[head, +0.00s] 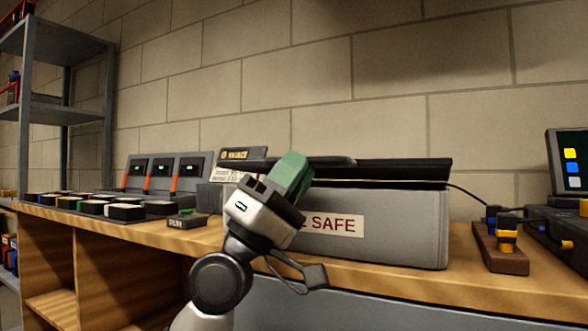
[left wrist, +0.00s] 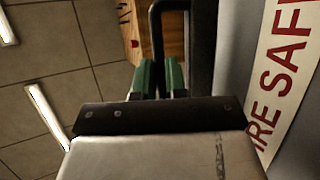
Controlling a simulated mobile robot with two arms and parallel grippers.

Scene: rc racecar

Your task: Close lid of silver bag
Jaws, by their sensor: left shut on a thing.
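The silver bag (head: 400,225) is a grey box-shaped bag with a "FIRE SAFE" label, standing on the wooden bench. Its black lid (head: 405,168) lies over the top, and a dark gap shows between lid and body at the front. My left gripper (head: 292,172) has green fingers and is at the lid's front left edge, partly covering the label. In the left wrist view, the green fingers (left wrist: 160,78) are shut on a thin black strip of the lid (left wrist: 157,45), with the label close on the right. My right gripper is not in view.
Several chargers (head: 165,172) and a row of small battery packs (head: 95,207) stand on the left of the bench. A brown block with plugs (head: 500,250) and a dark device with a screen (head: 570,165) are at the right. A brick wall is behind.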

